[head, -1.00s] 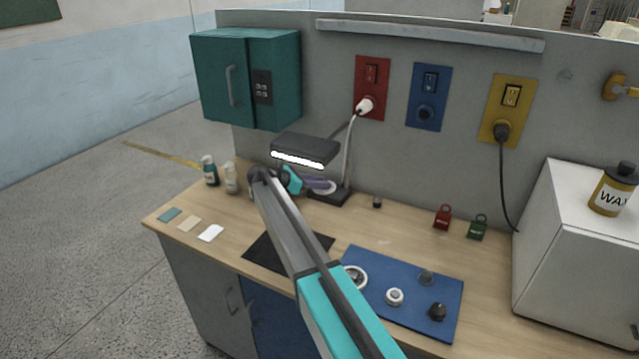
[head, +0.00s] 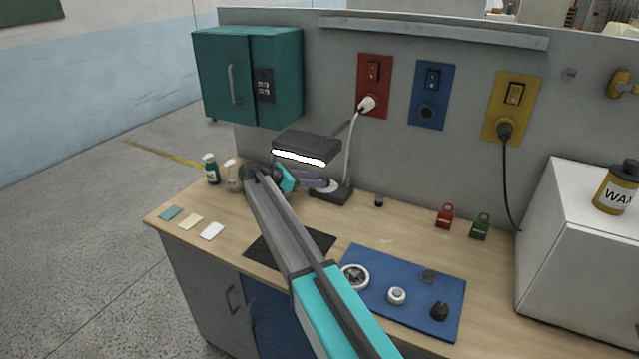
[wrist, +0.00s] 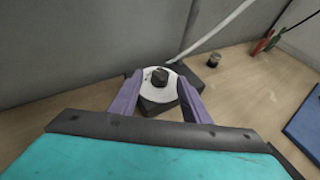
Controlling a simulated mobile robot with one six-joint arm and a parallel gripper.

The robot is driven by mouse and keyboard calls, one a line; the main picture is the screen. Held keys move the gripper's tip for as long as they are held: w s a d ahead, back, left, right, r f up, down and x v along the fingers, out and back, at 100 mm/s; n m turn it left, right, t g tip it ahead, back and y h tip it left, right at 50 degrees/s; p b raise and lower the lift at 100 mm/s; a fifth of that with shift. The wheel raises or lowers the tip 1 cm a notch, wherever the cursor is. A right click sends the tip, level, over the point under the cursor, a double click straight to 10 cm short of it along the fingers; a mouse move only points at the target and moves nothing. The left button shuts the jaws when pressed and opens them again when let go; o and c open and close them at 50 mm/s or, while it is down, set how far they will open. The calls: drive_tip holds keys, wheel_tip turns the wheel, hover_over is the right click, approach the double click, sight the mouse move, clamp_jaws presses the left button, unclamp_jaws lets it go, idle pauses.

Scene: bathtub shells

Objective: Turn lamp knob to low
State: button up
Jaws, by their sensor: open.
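The desk lamp (head: 306,147) stands at the back of the workbench with its bar glowing white. Its dark base (head: 338,194) sits on the wood below. In the wrist view the lamp knob (wrist: 159,75) is a small black knob on a white round dial (wrist: 158,92) on the base. My gripper (wrist: 160,90) is open, with one purple finger on each side of the dial. The fingers reach around the dial, and I cannot tell whether they touch it. In the head view my gripper (head: 318,184) is at the base, and my arm hides part of the bench.
A white cord runs from the lamp to the red wall plate (head: 374,87). A small dark knob (head: 379,201) stands right of the base. Two bottles (head: 211,169) stand to the left. A blue mat (head: 428,324) with several round parts lies at front right.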

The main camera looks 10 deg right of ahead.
drive_tip(key=b+v, duration=0.2)
drive_tip(key=v, duration=0.8)
drive_tip(key=shift+a, duration=0.25)
drive_tip(key=shift+r, duration=0.15)
drive_tip(key=shift+s, duration=0.2)
